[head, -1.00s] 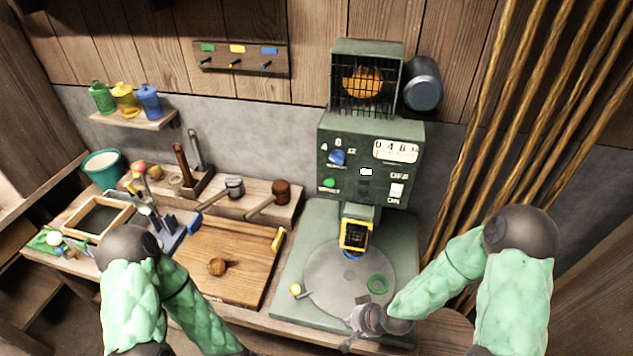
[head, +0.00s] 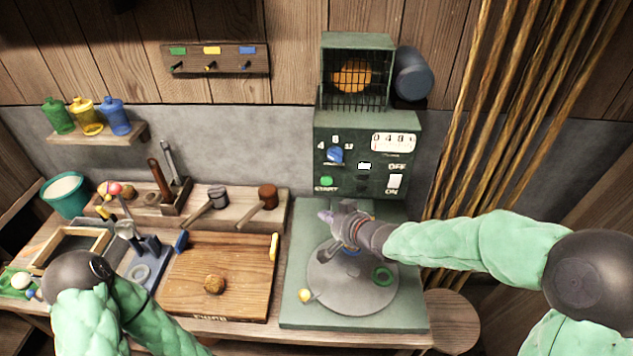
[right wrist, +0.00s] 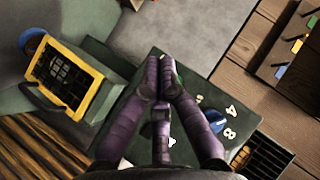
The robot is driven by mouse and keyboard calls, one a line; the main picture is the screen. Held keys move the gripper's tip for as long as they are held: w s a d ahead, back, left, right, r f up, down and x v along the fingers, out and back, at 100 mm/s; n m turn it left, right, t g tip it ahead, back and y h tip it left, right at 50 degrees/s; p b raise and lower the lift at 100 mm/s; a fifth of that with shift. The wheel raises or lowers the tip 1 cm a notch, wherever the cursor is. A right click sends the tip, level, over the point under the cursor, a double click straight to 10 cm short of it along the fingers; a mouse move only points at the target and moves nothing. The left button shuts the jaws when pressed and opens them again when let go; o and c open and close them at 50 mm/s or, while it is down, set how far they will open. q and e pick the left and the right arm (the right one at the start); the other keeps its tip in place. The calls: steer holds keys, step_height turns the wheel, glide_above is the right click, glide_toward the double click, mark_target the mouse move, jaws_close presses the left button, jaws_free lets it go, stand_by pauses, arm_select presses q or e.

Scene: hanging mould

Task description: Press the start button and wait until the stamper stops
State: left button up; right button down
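The green machine (head: 365,125) stands at the back. Its green start button (head: 326,181) is at the lower left of the front panel, above the "START" label. My right gripper (head: 327,214) is in front of the machine, just below the button and apart from it in the head view. In the right wrist view its fingers (right wrist: 158,78) are drawn together, with nothing seen between them. My left gripper is out of view.
A blue dial (head: 335,155) and a white on/off switch (head: 395,182) are on the panel. A wooden board (head: 225,290) lies to the left.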

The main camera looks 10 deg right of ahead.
mark_target(326, 181)
steer(key=shift+w+a+r, duration=0.1)
steer(key=shift+r, duration=0.35)
steer(key=shift+w+d+p, duration=0.4)
steer(key=shift+w+p, duration=0.25)
steer(key=shift+w, duration=0.75)
steer(key=shift+w+d+p, duration=0.45)
steer(key=shift+w+p, duration=0.25)
steer(key=shift+w, duration=0.7)
steer(key=shift+w+d+p, duration=0.4)
steer(key=shift+w+p, duration=0.25)
steer(key=shift+w, duration=0.75)
steer(key=shift+w+d+p, duration=0.1)
steer(key=shift+w+p, duration=0.3)
steer(key=shift+p, duration=0.1)
